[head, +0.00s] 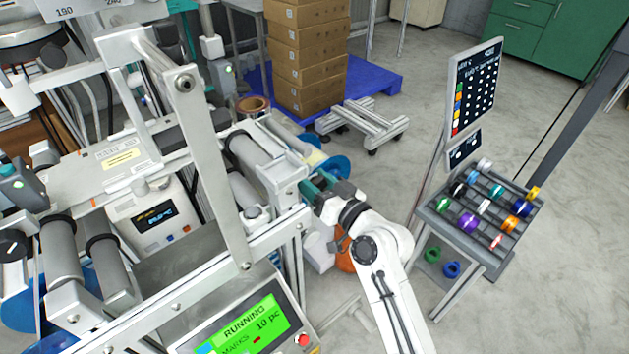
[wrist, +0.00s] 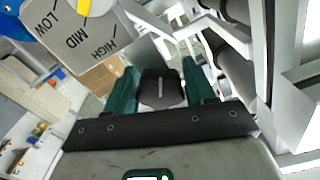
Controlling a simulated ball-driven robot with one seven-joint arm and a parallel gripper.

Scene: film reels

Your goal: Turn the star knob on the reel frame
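My gripper (head: 318,187) is at the end face of the reel frame (head: 287,175) in the head view, with green fingers. In the wrist view my gripper (wrist: 160,85) has one finger on each side of the dark star knob (wrist: 161,90), which bears a white line. A grey scale plate (wrist: 80,40) reads LOW, MID and HIGH. The knob is hidden behind my gripper in the head view.
A screen (head: 240,325) reading RUNNING stands at the front. A rack of coloured reels (head: 480,205) stands to the right with a dark board (head: 473,85) behind it. Stacked cartons (head: 308,55) are on a blue pallet (head: 375,78). The floor between is mostly open.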

